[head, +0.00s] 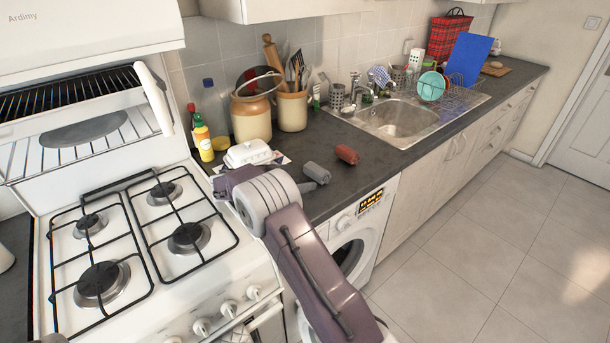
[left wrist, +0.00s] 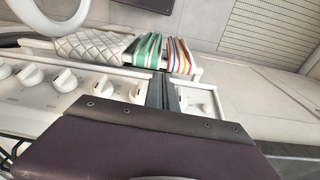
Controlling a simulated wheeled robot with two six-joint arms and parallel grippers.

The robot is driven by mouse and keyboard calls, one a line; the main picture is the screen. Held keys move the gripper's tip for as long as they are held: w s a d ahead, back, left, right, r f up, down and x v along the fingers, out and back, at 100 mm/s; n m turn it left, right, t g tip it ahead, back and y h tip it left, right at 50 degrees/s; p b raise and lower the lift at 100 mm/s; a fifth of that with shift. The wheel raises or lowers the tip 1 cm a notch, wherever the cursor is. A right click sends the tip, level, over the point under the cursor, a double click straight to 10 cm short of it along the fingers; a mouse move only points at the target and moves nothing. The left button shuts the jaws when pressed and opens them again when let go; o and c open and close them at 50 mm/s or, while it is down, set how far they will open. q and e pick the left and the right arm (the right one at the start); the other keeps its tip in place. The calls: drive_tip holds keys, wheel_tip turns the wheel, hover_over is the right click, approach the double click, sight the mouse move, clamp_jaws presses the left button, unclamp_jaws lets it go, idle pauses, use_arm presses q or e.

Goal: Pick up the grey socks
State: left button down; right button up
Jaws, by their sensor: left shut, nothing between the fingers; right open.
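The grey socks (head: 316,172) are a rolled bundle on the dark counter, left of a similar red bundle. My right gripper (head: 308,187) shows only in small part past my purple arm, close to the near side of the grey socks. It is open; most of it is hidden behind the arm's wrist, and I cannot tell whether it touches the socks. My left gripper (left wrist: 158,92) is shut and empty in the left wrist view, in front of the stove's knobs, away from the socks.
The red bundle (head: 347,154) lies close by. A white butter dish (head: 248,153), jars (head: 251,116) and bottles stand to the left. The sink (head: 398,120) is behind to the right. The washer (head: 352,247) is under the counter. Striped towels (left wrist: 180,55) hang by the stove.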

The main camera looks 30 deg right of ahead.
sight(316, 167)
drive_tip(key=shift+d, duration=0.2)
drive_tip(key=p+x, duration=0.1)
drive_tip(key=x, duration=0.2)
drive_tip(key=shift+d+f, duration=0.15)
drive_tip(key=shift+d, duration=0.25)
drive_tip(key=x, duration=0.1)
drive_tip(key=p+x, duration=0.1)
drive_tip(key=x, duration=0.2)
drive_tip(key=shift+d, duration=0.5)
drive_tip(key=shift+w+d, duration=0.1)
drive_tip(key=c, duration=1.4)
drive_tip(key=shift+r, duration=0.55)
wheel_tip(316, 167, up, 3)
drive_tip(key=shift+r, duration=0.15)
drive_tip(key=shift+s+d+r+b, duration=0.3)
drive_tip(key=shift+s+r+b, duration=0.3)
drive_tip(key=shift+s+r, duration=0.95)
drive_tip(key=shift+s+d+r+b, duration=0.3)
drive_tip(key=shift+s+r+b, duration=0.35)
drive_tip(key=shift+s, duration=1.65)
drive_tip(key=shift+s+d+r+b, duration=0.3)
drive_tip(key=shift+s+r+b, duration=0.2)
drive_tip(key=shift+s+r, duration=1.1)
